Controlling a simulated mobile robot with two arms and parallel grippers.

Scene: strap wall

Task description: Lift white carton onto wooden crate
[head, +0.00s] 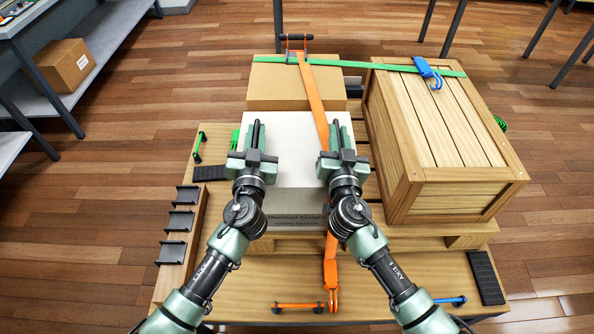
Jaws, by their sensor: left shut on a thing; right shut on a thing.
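The white carton (298,150) sits in the middle of the pallet, in front of a brown carton (272,85). My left gripper (256,133) is shut on the white carton at its left side. My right gripper (341,135) is shut on it at its right side. The arms hide parts of the carton's sides, and I cannot tell whether its bottom touches the pallet. The wooden crate (437,125) stands to the right, its slatted lid higher up and mostly bare.
An orange strap (311,90) runs over the brown carton and passes beside my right gripper; its hooked end (331,275) lies in front. Small black brackets (182,220) line a wooden block at left. A shelf with a cardboard box (62,66) stands far left.

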